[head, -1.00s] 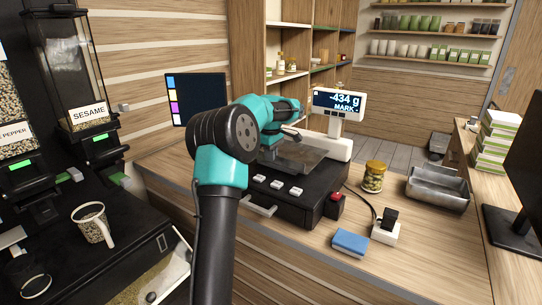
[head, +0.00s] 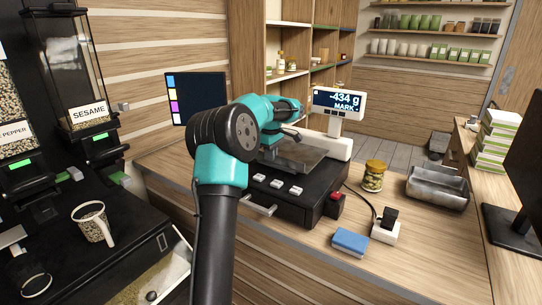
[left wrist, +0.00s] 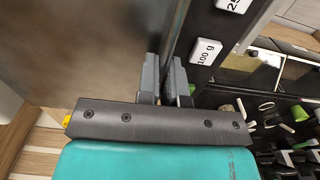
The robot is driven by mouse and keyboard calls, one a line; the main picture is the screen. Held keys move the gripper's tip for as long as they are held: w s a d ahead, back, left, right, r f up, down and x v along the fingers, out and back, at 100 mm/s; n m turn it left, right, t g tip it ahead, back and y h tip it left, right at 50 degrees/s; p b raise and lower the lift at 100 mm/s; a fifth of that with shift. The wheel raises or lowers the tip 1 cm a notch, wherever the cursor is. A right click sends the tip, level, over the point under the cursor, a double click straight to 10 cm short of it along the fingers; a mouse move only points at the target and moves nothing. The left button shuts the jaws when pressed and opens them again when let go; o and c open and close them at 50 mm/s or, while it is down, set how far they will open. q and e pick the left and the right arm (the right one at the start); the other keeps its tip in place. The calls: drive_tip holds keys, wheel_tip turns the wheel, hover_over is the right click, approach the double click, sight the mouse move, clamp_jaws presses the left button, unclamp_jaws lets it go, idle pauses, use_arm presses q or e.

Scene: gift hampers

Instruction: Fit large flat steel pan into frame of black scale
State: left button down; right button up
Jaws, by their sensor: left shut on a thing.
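The large flat steel pan (head: 308,158) lies over the top of the black scale (head: 310,199) in the head view. Its wide brushed face (left wrist: 90,45) fills the upper left of the left wrist view. My left gripper (left wrist: 167,72) is shut on the pan's edge. In the head view the teal arm partly covers the pan and my fingertips. I cannot tell whether the pan sits fully inside the scale's frame. The scale's white display (head: 338,103) reads -434 g. My right gripper is not in view.
A jar (head: 374,176), a metal scoop tray (head: 437,188), a blue sponge (head: 350,242) and a white socket block (head: 385,231) stand right of the scale. A dark monitor (head: 515,190) is at the far right. The front right counter is mostly clear.

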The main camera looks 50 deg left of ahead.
use_arm(q)
drive_tip(key=shift+f, duration=0.85)
idle(3.0)
drive_tip(key=c, duration=1.2)
unclamp_jaws()
drive_tip(key=shift+r, duration=3.5)
